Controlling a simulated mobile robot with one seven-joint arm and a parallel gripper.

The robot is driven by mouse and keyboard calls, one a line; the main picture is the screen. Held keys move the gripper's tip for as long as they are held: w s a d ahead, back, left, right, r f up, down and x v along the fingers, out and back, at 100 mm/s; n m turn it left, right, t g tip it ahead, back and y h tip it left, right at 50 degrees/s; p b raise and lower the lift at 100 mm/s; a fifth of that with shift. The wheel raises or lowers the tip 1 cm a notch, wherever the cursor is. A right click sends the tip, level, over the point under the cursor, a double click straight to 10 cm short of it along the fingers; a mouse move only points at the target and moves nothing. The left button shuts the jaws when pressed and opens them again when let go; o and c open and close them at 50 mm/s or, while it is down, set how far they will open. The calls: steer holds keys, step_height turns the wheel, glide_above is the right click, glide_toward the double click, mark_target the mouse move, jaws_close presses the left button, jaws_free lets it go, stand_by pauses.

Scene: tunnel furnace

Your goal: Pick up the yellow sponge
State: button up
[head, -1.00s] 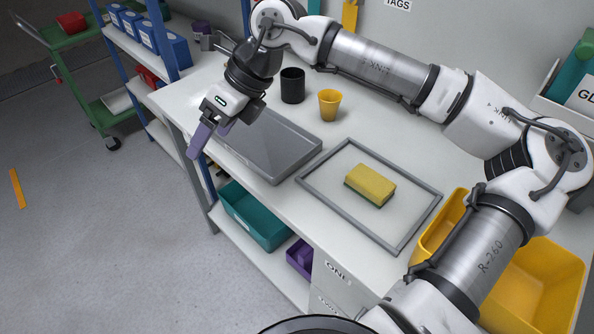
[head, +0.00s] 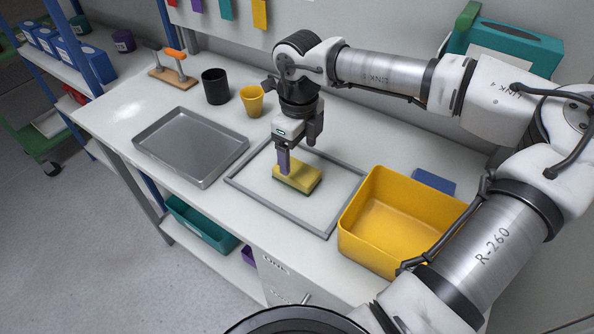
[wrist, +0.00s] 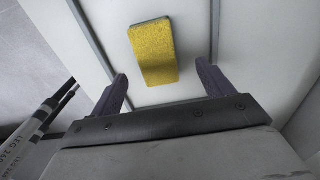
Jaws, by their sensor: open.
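The yellow sponge (head: 300,178) lies flat inside a grey rectangular frame (head: 333,225) on the white worktop; its underside is dark green. My gripper (head: 297,160) points down over the frame, close to the sponge, and one finger hides part of its left end in the head view. In the wrist view the sponge (wrist: 153,52) lies ahead of my fingers, roughly in line with the gap between them. My gripper (wrist: 163,85) is open with nothing between its fingers. The exact height above the sponge cannot be told.
A grey metal tray (head: 190,146) lies left of the frame. A yellow bin (head: 400,225) stands close on its right. A yellow cup (head: 252,100) and a black cup (head: 216,86) stand behind. A blue item (head: 434,181) lies behind the bin.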

mark_target(297, 169)
steer(key=shift+s+a+f+p, duration=0.1)
steer(key=shift+f+p, duration=0.45)
steer(key=shift+f, duration=0.95)
steer(key=shift+s+a+f+p, duration=0.1)
steer(key=shift+f+p, duration=0.4)
steer(key=shift+f, duration=1)
steer(key=c, duration=1)
